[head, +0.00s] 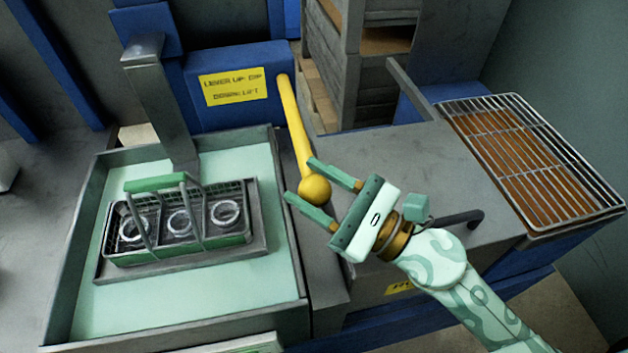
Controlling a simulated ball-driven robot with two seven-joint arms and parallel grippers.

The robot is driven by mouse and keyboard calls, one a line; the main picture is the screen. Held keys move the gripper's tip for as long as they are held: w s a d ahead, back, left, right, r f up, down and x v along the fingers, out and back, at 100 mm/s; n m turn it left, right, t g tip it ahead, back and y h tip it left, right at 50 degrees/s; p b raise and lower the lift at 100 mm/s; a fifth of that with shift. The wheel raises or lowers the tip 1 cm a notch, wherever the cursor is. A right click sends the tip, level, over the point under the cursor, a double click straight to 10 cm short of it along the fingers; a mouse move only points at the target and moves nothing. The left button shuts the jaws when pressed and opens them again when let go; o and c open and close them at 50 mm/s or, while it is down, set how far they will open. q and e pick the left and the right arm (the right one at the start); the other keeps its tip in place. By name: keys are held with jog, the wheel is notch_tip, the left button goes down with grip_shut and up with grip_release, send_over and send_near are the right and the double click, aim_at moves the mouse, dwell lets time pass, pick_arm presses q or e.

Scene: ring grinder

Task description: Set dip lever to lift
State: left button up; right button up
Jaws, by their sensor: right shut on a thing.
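The dip lever (296,128) is a yellow bar that runs from the right end of a blue housing (195,84) down toward me, ending in a round yellow knob (315,188). A yellow label (232,87) on the housing reads "LEVER UP DIP" and "DOWN LIFT". The lever points down. My right gripper (312,186) comes in from the lower right, with its two green fingers on either side of the knob, shut on it. My left gripper is not in view.
A basket (180,252) with a green handle holds 3 rings on a plate in a pale green tank (290,238). A grey post (160,100) stands behind it. A wire rack (560,204) lies at the right. Grey worktop lies between the lever and rack.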

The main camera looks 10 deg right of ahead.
jog(key=shift+f, duration=0.1)
jog(key=o, duration=1.3)
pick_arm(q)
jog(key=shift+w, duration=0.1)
pick_arm(e)
jog(key=shift+o, duration=0.2)
jog(key=shift+w, duration=0.15)
jog(key=b+v, duration=0.2)
jog(key=v, duration=0.1)
jog(key=f+b+v, duration=0.1)
jog(key=b+v, duration=0.1)
jog(key=shift+d+f, duration=0.15)
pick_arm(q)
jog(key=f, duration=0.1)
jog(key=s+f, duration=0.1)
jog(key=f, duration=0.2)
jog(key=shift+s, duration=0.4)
pick_arm(e)
jog(key=r+v, duration=0.1)
jog(key=v, duration=1)
jog(key=shift+r, duration=0.15)
